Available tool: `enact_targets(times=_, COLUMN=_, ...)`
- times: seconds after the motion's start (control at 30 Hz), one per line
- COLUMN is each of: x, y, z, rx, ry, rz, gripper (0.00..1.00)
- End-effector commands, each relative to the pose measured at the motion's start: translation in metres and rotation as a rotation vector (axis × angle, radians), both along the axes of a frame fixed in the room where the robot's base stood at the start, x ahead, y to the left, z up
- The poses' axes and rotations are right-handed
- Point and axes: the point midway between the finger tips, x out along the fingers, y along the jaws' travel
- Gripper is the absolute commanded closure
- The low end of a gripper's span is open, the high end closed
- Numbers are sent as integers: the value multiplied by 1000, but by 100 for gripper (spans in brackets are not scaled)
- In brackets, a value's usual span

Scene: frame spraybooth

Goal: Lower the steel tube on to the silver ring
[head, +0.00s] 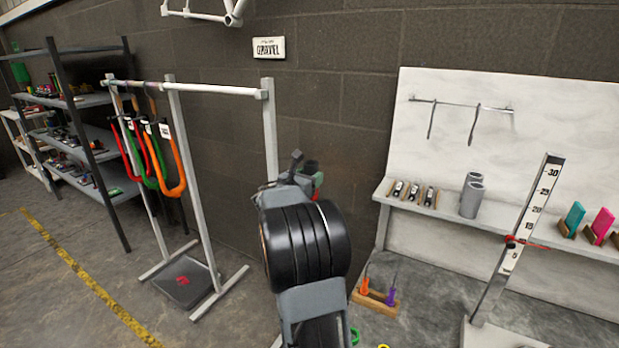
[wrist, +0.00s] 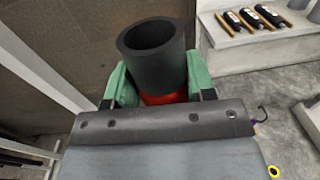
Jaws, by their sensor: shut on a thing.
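The steel tube (wrist: 152,62), a dark grey hollow cylinder with its open end facing the camera, is between the green fingers of my gripper (wrist: 157,85) in the wrist view. The gripper is shut on it. Something red (wrist: 163,98) shows just below the tube, partly hidden by the gripper body. In the head view my gripper (head: 312,180) is small and mostly hidden behind my arm, in front of the dark wall. I cannot make out the silver ring in either view.
A hanging rack (head: 210,88) with coloured U-shaped locks stands left of my arm. A white bench (head: 440,212) on the right carries grey cylinders (head: 471,197) and small tools. A wooden tool holder (head: 377,298) and an upright scale (head: 520,225) stand in front of it.

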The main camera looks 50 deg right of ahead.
Motion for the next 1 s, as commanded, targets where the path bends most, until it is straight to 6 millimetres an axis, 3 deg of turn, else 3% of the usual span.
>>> enact_targets(times=1.0, x=0, y=0, z=-17, rx=-3, ry=-1, rz=0, gripper=93)
